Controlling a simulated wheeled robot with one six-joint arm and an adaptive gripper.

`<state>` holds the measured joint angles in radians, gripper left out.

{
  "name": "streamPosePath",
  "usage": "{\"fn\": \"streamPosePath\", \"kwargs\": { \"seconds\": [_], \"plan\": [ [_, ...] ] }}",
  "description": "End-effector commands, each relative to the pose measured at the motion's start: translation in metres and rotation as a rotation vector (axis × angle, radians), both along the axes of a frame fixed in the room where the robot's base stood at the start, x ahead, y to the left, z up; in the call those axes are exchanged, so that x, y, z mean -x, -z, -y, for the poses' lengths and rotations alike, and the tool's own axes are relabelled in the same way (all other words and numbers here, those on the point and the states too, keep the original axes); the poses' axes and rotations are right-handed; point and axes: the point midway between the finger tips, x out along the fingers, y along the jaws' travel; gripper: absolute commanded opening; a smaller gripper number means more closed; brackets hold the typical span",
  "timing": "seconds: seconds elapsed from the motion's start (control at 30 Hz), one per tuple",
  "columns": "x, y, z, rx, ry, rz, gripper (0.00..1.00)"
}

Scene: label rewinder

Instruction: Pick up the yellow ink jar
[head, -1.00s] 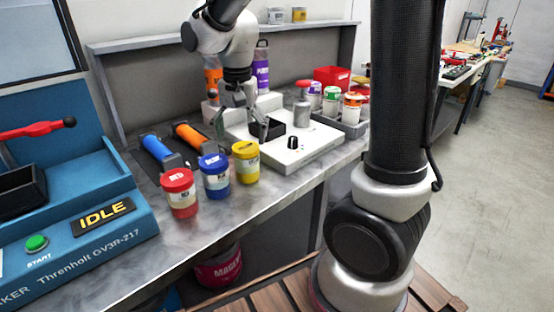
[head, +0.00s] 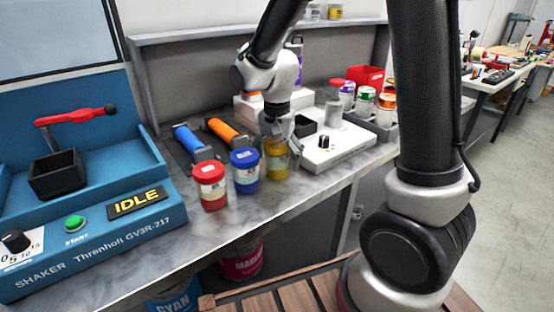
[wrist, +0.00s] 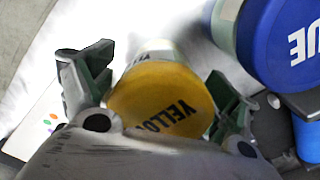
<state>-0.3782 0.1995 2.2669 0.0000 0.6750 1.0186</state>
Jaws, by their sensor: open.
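The yellow ink jar (head: 277,163) stands upright on the bench at the right end of a row of three jars. In the wrist view its yellow lid (wrist: 160,98) is labelled YELLOW and lies between the fingers. My gripper (head: 277,140) is open, over the jar from above, with one finger on each side of the lid. My gripper (wrist: 155,95) shows gaps beside the lid, and whether a finger touches it I cannot tell.
The blue jar (head: 245,172) stands close to the yellow jar's left, and the red jar (head: 211,186) further left. A white device (head: 340,150) is on the right. Orange (head: 226,130) and blue (head: 190,140) handled tools lie behind. Bare bench lies in front.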

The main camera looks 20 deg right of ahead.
Motion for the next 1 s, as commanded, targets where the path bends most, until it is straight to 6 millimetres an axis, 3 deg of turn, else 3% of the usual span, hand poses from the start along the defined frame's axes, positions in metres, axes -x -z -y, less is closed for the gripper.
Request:
{"fn": "streamPosePath", "kwargs": {
  "seconds": [0.03,0.33,0.67,0.77,1.0],
  "plan": [
    [0.0,0.0,0.0,0.0,0.0,0.0,0.83],
    [0.0,0.0,0.0,0.0,0.0,0.0,0.3],
    [-0.001,-0.004,0.0,-0.001,0.0,0.002,0.3],
    [-0.001,-0.016,0.0,-0.002,0.0,0.004,0.3],
    [-0.001,-0.066,0.0,-0.002,0.0,0.005,0.3]
  ]
}}
